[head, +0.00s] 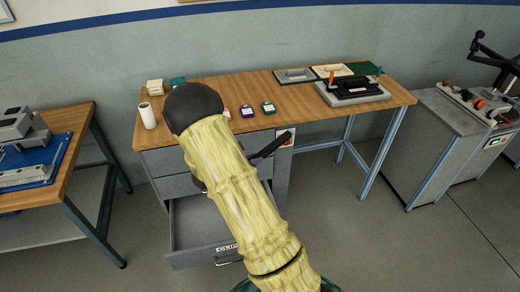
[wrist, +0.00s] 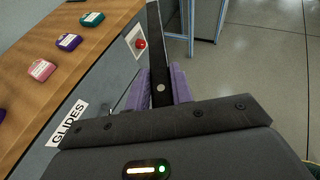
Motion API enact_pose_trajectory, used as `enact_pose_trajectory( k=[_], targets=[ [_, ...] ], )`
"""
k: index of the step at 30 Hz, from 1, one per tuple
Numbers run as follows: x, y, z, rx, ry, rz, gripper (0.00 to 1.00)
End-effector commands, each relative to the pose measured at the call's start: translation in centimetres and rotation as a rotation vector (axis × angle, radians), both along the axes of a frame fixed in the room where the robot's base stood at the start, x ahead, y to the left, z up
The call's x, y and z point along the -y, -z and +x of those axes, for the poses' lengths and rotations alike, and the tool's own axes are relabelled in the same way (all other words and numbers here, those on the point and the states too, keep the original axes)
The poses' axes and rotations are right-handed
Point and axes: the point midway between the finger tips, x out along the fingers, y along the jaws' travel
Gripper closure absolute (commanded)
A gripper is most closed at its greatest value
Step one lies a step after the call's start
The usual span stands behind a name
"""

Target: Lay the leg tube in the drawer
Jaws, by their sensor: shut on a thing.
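The leg tube (head: 278,142) is a dark bar held in my gripper (head: 257,160), beside the front of the wooden desk. In the wrist view the tube (wrist: 155,45) stands out between the purple fingers of my gripper (wrist: 160,88), which are shut on it. An open drawer (head: 190,258), low in the desk's grey drawer unit, has a label beginning "CLIP". The visible part of its inside looks empty; my arm hides its right part. The gripper is above and to the right of the visible drawer opening.
The desk (head: 300,110) holds small coloured boxes, a white roll (head: 147,116) and a black fixture (head: 352,88). A drawer labelled "GLIDES" (wrist: 67,125) and a red button (wrist: 140,43) show in the wrist view. A workbench stands left, a grey cabinet (head: 440,140) right. Floor right of the drawers is clear.

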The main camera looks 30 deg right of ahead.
Motion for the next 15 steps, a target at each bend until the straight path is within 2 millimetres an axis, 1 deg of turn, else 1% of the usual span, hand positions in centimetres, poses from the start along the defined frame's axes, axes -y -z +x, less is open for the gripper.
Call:
enact_pose_trajectory(
  k=[5, 8, 12, 15],
  targets=[
    [-3.8, 3.2, -1.3, -0.013, -0.192, -0.001, 1.00],
    [-6.6, 5.5, -2.5, -0.016, -0.333, 0.001, 1.00],
    [-11.1, 8.9, -4.9, -0.019, -0.553, -0.002, 1.00],
    [-13.3, 10.5, -6.4, -0.012, -0.661, -0.002, 1.00]
  ],
)
